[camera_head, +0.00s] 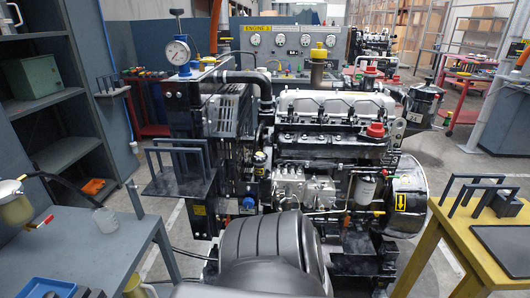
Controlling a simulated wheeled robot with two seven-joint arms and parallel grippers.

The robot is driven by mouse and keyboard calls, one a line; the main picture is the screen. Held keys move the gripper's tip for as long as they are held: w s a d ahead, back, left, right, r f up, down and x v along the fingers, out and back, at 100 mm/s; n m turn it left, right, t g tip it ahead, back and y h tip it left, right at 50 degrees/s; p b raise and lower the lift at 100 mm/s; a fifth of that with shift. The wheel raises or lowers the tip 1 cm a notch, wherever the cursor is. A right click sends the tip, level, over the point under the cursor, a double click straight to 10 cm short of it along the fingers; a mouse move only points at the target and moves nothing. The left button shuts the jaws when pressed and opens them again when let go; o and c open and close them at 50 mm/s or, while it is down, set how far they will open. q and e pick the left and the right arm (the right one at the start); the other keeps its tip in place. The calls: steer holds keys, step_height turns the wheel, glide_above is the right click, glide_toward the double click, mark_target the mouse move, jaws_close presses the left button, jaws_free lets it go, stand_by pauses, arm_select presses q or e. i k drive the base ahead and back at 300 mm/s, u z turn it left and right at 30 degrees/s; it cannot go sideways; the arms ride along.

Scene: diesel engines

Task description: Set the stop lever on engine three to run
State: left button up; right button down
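A diesel engine (335,140) with a silver-white valve cover stands in the middle of the head view. A silver pump-like block (302,186) sits on its near side, with thin pipes around it. I cannot single out a stop lever or its position. A yellow plate with a black arrow (401,202) is on the engine's lower right. A yellow sign (271,28) on the panel behind reads ENGINE, but its number is too small to read surely. Neither of my grippers is in view.
A grey bench (75,245) is at left and a yellow table (440,245) at right. A dark rack (180,180) stands left of the engine. A pressure gauge (178,53) rises above the radiator. A large dark rounded body (268,250) fills the bottom centre.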

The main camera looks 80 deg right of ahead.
mark_target(314, 177)
steer(key=k, duration=0.8)
steer(key=z, duration=0.9)
